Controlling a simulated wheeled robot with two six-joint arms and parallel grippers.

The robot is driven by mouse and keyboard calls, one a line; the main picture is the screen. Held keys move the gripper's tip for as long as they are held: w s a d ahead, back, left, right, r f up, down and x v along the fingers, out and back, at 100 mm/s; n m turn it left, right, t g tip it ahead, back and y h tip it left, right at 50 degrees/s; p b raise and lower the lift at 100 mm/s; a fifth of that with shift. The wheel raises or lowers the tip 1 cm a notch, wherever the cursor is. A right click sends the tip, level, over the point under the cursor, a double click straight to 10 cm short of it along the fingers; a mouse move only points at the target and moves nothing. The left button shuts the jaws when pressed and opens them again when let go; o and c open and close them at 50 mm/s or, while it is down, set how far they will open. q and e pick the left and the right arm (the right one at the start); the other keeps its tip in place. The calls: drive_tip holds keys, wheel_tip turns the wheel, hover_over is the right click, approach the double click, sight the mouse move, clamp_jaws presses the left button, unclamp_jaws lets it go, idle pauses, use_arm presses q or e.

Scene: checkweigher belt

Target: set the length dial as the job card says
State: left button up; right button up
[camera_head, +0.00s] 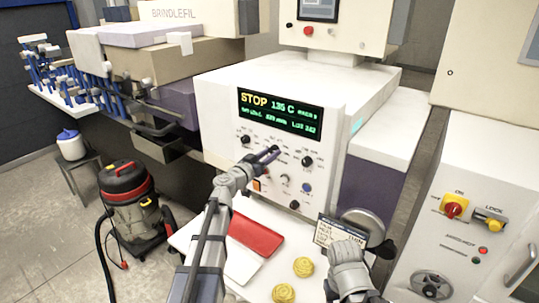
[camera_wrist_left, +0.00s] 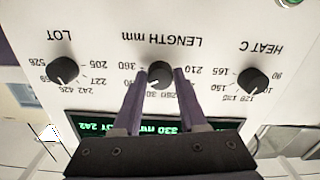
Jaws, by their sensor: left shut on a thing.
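The LENGTH mm dial (camera_wrist_left: 159,72) is a black knob in the middle of the left wrist view, which shows the panel upside down. My left gripper (camera_wrist_left: 160,80) is shut on it, one finger on each side. In the head view my left gripper (camera_head: 271,153) reaches the panel below the display (camera_head: 279,113). The display shows STOP, 135 C and smaller green text; its length seems to read 330 mm. The job card (camera_head: 329,232) stands by my right gripper (camera_head: 346,246), its writing too small to read fully. The right fingers are not clear.
The LOT knob (camera_wrist_left: 65,70) and HEAT C knob (camera_wrist_left: 255,80) flank the dial. A red-topped vacuum (camera_head: 128,195) stands on the floor at left. A cabinet with switches (camera_head: 455,206) is at right.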

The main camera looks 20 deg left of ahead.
use_arm(q)
clamp_jaws()
drive_tip(key=n, duration=0.3)
drive_tip(key=shift+n, duration=0.4)
drive_tip(key=n, duration=0.4)
drive_tip(key=shift+n, duration=0.3)
drive_tip(key=shift+r+n, duration=0.1)
drive_tip(key=shift+n, duration=3.5)
drive_tip(key=o, duration=0.7)
unclamp_jaws()
drive_tip(key=shift+c, duration=0.2)
